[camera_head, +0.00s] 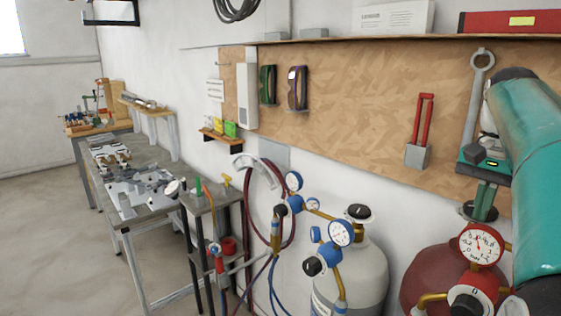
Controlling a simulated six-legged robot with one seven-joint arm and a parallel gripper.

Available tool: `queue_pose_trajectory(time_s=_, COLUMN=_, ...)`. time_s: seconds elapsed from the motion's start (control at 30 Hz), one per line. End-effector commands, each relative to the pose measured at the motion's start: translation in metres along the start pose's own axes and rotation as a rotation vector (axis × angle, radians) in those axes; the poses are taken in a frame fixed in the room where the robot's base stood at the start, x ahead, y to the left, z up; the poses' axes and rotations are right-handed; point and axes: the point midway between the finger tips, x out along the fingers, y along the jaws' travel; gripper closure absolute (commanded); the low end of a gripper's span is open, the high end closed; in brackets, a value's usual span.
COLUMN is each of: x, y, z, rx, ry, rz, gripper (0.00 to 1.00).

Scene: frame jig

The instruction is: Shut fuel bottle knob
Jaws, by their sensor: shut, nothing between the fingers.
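The red bottle (427,275), which I take for the fuel bottle, stands at the lower right, partly cut off by the frame and hidden by its gauge (481,246). A dark round knob (466,212) shows above it. My gripper (481,215) points down at this knob, shut and with nothing held. Its fingertips overlap the knob in the picture; I cannot tell whether they touch it. The knob's turned position cannot be read.
A grey bottle (368,268) with a black top knob (359,212) and blue gauges (341,233) stands to the left. Hoses (291,222) hang beside it. A wooden board (365,120) is behind. A metal workbench (150,225) is at left; the floor (40,240) is clear.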

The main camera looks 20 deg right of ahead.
Motion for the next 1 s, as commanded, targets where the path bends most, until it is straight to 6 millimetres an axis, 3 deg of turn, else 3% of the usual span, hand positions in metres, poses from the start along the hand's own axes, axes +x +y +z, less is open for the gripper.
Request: queue_pose_trajectory(time_s=1.0, x=0.0, y=-0.024, z=-0.003, rx=-0.001, ry=0.0, rz=0.0, gripper=1.0)
